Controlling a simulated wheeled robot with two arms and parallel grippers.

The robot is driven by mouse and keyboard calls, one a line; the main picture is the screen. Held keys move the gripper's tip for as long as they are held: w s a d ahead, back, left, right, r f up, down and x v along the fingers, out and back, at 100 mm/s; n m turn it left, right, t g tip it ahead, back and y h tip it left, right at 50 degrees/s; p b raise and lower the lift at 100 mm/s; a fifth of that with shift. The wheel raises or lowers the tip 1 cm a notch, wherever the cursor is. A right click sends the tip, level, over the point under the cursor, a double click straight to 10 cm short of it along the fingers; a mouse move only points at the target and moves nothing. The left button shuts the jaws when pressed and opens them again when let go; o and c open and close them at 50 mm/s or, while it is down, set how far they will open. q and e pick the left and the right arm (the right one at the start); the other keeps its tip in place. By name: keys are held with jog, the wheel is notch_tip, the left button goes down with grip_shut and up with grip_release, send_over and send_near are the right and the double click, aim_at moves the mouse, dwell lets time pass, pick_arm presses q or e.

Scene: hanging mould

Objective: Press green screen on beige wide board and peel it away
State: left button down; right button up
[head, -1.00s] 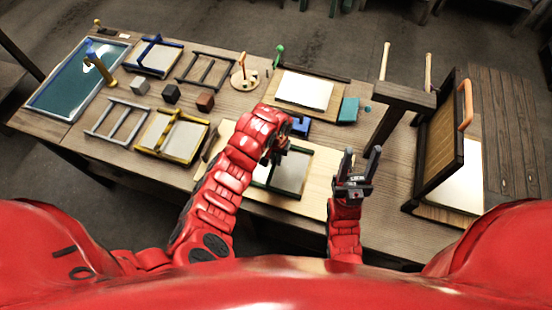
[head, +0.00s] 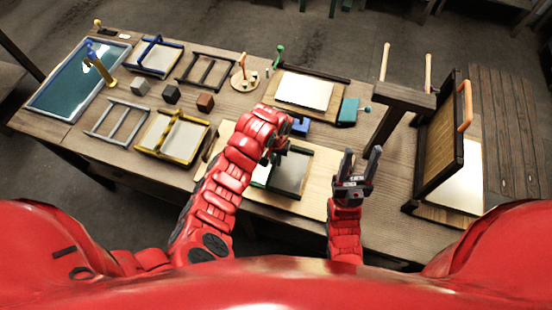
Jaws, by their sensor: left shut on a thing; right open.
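The green screen (head: 291,173), a dark green frame with a grey panel, is over the middle of the beige wide board (head: 313,207) near the table's front. My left gripper (head: 272,157) is shut on the green screen near its upper left, and my red arm hides much of the grip. A pale patch shows beside the panel's left part. I cannot tell whether the screen touches the board or is slightly above it. My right gripper (head: 361,160) is open and empty, its fingers pointing up, right of the screen.
A yellow frame (head: 172,135) and a grey frame (head: 118,118) lie to the left. A blue-green tub (head: 78,85) stands at far left. A blue block (head: 300,127) sits behind the screen. A dark wooden stand (head: 402,97) and an upright hinged frame (head: 440,145) stand at right.

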pick_arm(q)
jog(key=shift+r+p, duration=0.75)
jog(key=shift+r, duration=0.7)
jog(key=shift+r+p, duration=1.35)
jog(key=shift+r, duration=1.75)
